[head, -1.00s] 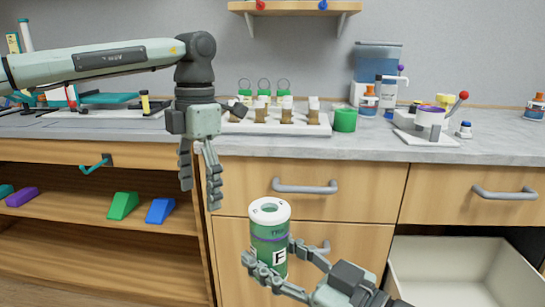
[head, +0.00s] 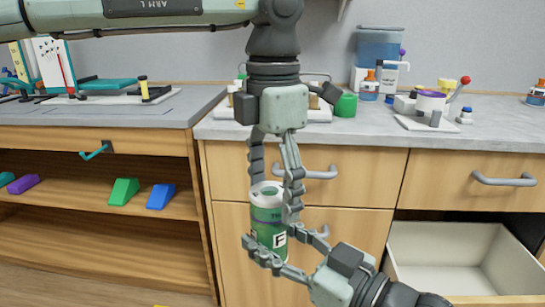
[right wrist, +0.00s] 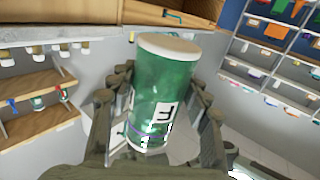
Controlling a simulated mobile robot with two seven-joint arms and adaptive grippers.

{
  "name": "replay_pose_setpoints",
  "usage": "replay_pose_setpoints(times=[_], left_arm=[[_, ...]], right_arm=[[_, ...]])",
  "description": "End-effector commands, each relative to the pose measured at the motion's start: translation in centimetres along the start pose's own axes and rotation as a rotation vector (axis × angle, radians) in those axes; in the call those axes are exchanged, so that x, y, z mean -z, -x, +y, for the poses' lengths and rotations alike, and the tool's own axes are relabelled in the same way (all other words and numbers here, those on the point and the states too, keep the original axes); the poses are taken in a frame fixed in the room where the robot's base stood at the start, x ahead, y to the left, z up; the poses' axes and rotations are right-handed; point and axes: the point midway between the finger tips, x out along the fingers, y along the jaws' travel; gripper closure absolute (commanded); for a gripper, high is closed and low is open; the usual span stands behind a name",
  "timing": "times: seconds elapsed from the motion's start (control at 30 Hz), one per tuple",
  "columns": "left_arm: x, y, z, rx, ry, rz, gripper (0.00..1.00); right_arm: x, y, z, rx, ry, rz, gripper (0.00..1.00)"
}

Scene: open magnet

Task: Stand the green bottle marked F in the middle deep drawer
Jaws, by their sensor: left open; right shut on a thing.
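The green bottle marked F (head: 268,225) has a white top and is held upright in front of the cabinet. My right gripper (head: 271,247) is shut on its lower part. In the right wrist view the bottle (right wrist: 163,95) sits between the fingers. My left gripper (head: 273,190) is open and points down, with its fingers either side of the bottle's top; I cannot tell whether they touch it. A deep drawer (head: 440,238) with a pale, empty-looking inside stands open at the lower right. Another deep front (head: 345,250) behind the bottle is shut.
A shallow drawer (head: 380,165) above the shut deep front is closed. The grey worktop (head: 390,135) holds a white rack, a green cup (head: 346,105) and a dispenser. Open shelves at the left carry green (head: 123,190) and blue (head: 160,196) wedges.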

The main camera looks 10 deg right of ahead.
Motion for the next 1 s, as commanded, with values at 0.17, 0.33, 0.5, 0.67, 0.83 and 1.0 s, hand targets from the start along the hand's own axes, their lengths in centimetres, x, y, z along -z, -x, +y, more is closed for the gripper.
replay_pose_setpoints(times=[0.17, 0.33, 0.5, 0.67, 0.83, 1.0], left_arm=[[0.0, -2.8, 0.0, 0.002, 0.0, 0.001, 0.27], [0.0, -4.2, 0.0, 0.0, 0.0, -0.001, 0.27], [0.0, -4.6, 0.0, 0.001, 0.001, -0.002, 0.27], [0.0, -4.6, 0.0, 0.0, 0.001, -0.001, 0.27], [0.0, -4.6, 0.0, 0.0, 0.0, -0.001, 0.45], [0.0, -4.6, 0.0, 0.001, 0.0, -0.001, 0.66]], right_arm=[[0.2, 0.0, 0.0, 0.0, 0.001, 0.004, 0.95], [0.2, 0.0, 0.0, 0.0, 0.001, 0.004, 0.95], [0.2, 0.0, 0.0, 0.0, 0.001, 0.004, 0.95], [0.2, 0.0, 0.0, 0.0, 0.001, 0.004, 0.95], [0.2, 0.0, 0.0, 0.0, 0.001, 0.004, 0.95], [0.2, 0.0, 0.0, 0.0, 0.001, 0.004, 0.95]])
